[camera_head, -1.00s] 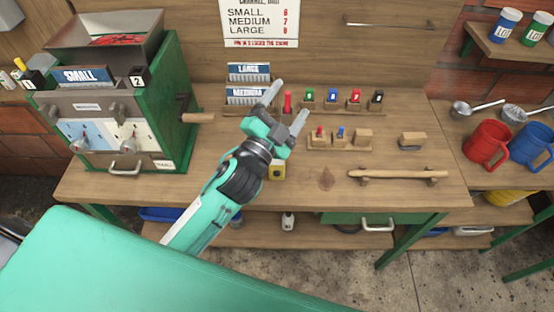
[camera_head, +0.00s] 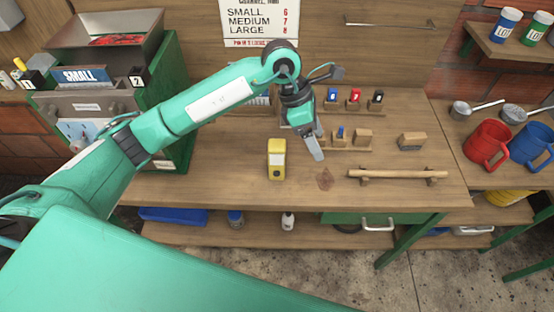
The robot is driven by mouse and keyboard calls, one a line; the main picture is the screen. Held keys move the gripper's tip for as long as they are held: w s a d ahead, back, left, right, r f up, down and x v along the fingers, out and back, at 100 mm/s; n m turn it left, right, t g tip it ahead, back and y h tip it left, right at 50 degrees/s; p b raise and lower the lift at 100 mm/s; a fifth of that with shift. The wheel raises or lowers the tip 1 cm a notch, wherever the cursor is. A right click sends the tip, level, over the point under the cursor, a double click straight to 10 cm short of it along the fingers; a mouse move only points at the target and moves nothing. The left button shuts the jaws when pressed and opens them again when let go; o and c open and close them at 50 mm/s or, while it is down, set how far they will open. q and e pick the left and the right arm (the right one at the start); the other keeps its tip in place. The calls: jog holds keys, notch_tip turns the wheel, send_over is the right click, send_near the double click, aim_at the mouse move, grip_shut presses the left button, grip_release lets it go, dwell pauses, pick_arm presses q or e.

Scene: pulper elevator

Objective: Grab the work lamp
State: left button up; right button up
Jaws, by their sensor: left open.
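My right gripper is not in view.
A small wooden rack of coloured pegs (camera_head: 350,139) stands close behind and right of my gripper. A wooden bar (camera_head: 398,174) lies to the right. The green machine (camera_head: 176,90) stands at the left, partly behind my arm. Bench around the lamp is clear.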

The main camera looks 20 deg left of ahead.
aim_at(277, 145)
pick_arm(q)
jog(key=w+a+r+t+y, duration=0.1)
jog(key=w+a+y, duration=0.35)
jog(key=a, duration=0.55)
jog(key=shift+n+y, duration=0.3)
jog(key=shift+y, duration=0.25)
jog(key=f+p, duration=0.1)
jog(key=f, duration=0.1)
jog(key=f+p, duration=0.1)
jog(key=f, duration=0.2)
jog(key=f+p, duration=0.1)
jog(key=f, duration=0.1)
jog(key=shift+s+f, duration=0.25)
jog(key=shift+f, duration=0.15)
jog(key=shift+f+p, duration=0.4)
jog(key=shift+p, duration=0.1)
jog(key=f+p, duration=0.1)
jog(key=f, duration=0.1)
jog(key=f+p, duration=0.1)
jog(key=shift+s+a+f+p, duration=0.1)
jog(key=shift+a+f+p, duration=0.1)
jog(key=shift+f+p, duration=0.15)
jog(key=shift+f, duration=0.5)
jog(key=shift+c, duration=0.2)
